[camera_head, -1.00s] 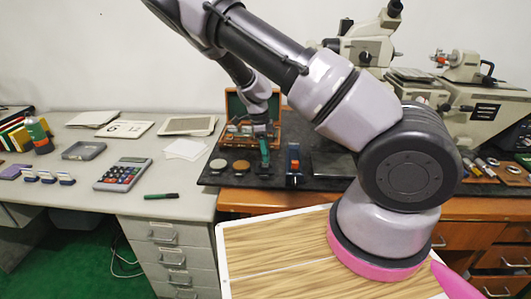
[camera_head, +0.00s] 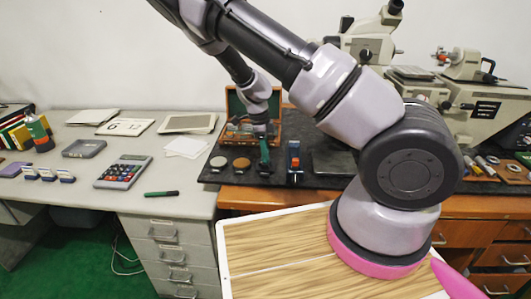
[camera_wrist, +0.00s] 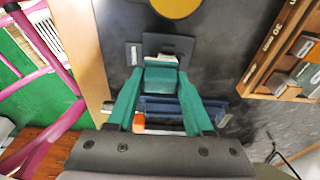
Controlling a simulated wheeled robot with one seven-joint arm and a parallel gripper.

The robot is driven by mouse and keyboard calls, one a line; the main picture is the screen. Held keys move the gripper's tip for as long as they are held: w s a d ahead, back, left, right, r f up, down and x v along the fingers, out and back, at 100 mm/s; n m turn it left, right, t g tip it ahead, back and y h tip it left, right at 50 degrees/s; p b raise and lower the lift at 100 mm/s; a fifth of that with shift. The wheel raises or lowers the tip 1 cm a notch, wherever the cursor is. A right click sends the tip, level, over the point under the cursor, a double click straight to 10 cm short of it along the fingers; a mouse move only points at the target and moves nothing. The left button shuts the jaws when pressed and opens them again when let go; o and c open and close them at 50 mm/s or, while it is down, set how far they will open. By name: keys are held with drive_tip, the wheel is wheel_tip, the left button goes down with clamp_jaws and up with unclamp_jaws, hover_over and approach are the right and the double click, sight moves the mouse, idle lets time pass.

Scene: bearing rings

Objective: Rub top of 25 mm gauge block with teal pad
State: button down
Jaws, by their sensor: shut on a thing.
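My gripper (camera_wrist: 161,90) has teal fingers and is shut on a teal block, which looks like the teal pad (camera_wrist: 160,78), between the fingertips. In the head view my gripper (camera_head: 264,160) is low over the dark mat, in front of the open wooden box. Just beyond the pad in the wrist view is a dark flat piece (camera_wrist: 181,44) with a small pale strip at the pad's edge. A small pale metal piece (camera_wrist: 133,54) lies beside it. I cannot tell which is the 25 mm gauge block, nor whether the pad touches anything.
A blue stand with an orange-red part (camera_head: 293,160) is close to the right of my gripper. A brass disc (camera_head: 241,165) and a grey disc (camera_head: 218,163) lie to the left. The wooden box (camera_head: 231,103) is behind. The bench edge (camera_wrist: 82,50) is near.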

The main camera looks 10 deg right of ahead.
drive_tip(key=shift+w, duration=0.2)
idle(0.5)
drive_tip(key=shift+w+d, duration=0.2)
drive_tip(key=shift+w, duration=0.4)
drive_tip(key=shift+s, duration=0.1)
idle(0.4)
drive_tip(key=shift+s+a, duration=0.25)
drive_tip(key=shift+s, duration=0.5)
drive_tip(key=shift+w, duration=0.1)
idle(0.4)
drive_tip(key=shift+w+d, duration=0.25)
drive_tip(key=shift+w, duration=0.5)
drive_tip(key=shift+s, duration=0.25)
idle(0.5)
drive_tip(key=shift+s+a, duration=0.2)
drive_tip(key=shift+s, duration=0.35)
